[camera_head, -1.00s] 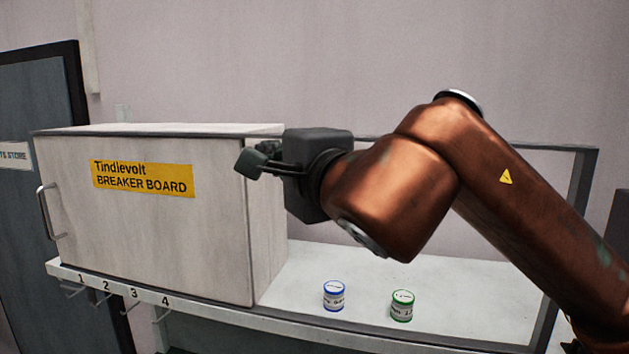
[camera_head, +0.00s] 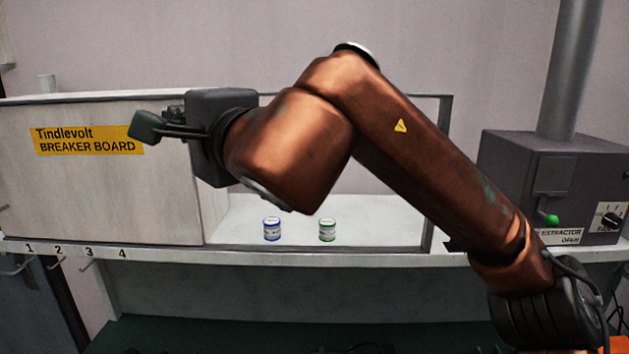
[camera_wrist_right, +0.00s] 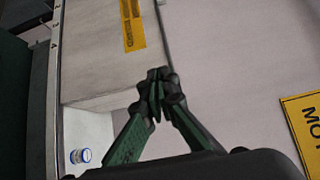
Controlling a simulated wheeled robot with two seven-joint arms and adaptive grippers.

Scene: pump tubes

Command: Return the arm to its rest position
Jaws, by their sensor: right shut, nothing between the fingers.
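My right arm reaches in from the right of the head view, with its gripper (camera_head: 148,126) raised in front of the breaker board cabinet, near its yellow label. In the right wrist view the two green fingers (camera_wrist_right: 155,95) meet at their tips, shut and empty. The gripper touches nothing that I can see. My left gripper is not in view.
The white breaker board cabinet (camera_head: 100,185) stands at the left on a shelf with numbered hooks. A blue-banded jar (camera_head: 271,229) and a green-banded jar (camera_head: 327,230) stand right of it. A grey extractor box (camera_head: 555,180) with a pipe is at the right.

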